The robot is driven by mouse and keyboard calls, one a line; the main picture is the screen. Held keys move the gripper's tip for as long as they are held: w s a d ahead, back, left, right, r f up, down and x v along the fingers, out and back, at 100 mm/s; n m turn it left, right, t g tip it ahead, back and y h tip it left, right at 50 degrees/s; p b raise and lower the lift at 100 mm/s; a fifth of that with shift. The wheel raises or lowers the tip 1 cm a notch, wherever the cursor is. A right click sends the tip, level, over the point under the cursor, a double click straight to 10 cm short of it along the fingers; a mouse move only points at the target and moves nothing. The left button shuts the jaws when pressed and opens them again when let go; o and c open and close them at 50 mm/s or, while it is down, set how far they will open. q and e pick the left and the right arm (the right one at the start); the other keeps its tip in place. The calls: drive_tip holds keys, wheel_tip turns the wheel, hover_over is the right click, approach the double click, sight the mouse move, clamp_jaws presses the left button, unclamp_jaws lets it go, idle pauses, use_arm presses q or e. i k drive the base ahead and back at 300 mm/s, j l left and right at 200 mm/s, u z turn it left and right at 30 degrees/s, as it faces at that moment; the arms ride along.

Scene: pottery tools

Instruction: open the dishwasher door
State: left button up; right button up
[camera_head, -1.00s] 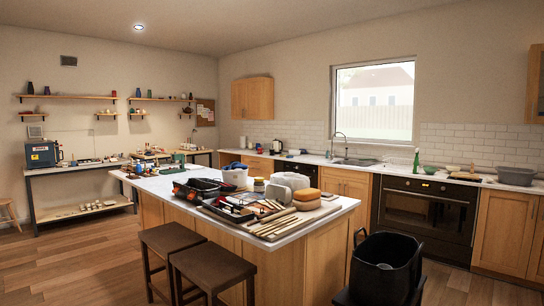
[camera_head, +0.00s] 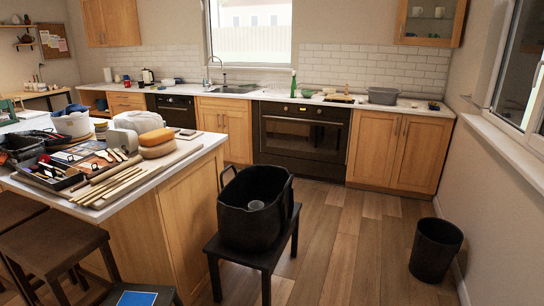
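A black-fronted appliance (camera_head: 172,112), which looks like the dishwasher, is built in under the back counter, left of the sink. Its door looks shut. The island partly hides its lower part. A larger black oven (camera_head: 300,138) with a horizontal handle is further right under the same counter; its door is shut. Neither of my grippers shows in the head view.
The island (camera_head: 185,192), loaded with tools and wooden sticks, stands at the left. A black bucket (camera_head: 240,215) sits on a dark stool (camera_head: 265,278) in front. A black bin (camera_head: 435,250) stands at right. Wood floor (camera_head: 345,235) is free between.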

sight(179, 113)
drive_tip(key=i+l+z, duration=0.35)
drive_tip(key=i+z, duration=0.15)
drive_tip(key=i, duration=0.6)
drive_tip(key=i+j+z, duration=0.1)
drive_tip(key=i+z, duration=0.35)
drive_tip(key=i, duration=0.7)
drive_tip(key=i+u, duration=0.2)
drive_tip(key=i, duration=0.4)
drive_tip(key=i+u, duration=0.2)
drive_tip(key=i, duration=0.35)
drive_tip(key=i+l+u, duration=0.15)
drive_tip(key=i, duration=0.45)
drive_tip(key=i+l+u, duration=0.2)
drive_tip(key=i, duration=0.4)
drive_tip(key=i+j+u, duration=0.1)
drive_tip(key=i+u, duration=0.25)
drive_tip(key=i, duration=0.3)
drive_tip(key=i+l+u, duration=0.1)
drive_tip(key=i+u, duration=0.2)
drive_tip(key=i, duration=0.4)
drive_tip(key=i+l+u, duration=0.35)
drive_tip(key=i, duration=0.3)
drive_tip(key=i+j+u, duration=0.2)
drive_tip(key=i+u, duration=1.1)
drive_tip(key=i+j+z, duration=0.4)
drive_tip(key=i+j, duration=0.15)
drive_tip(key=i, duration=0.5)
drive_tip(key=i+j+z, duration=0.4)
drive_tip(key=i+j, duration=0.45)
drive_tip(key=i, duration=0.1)
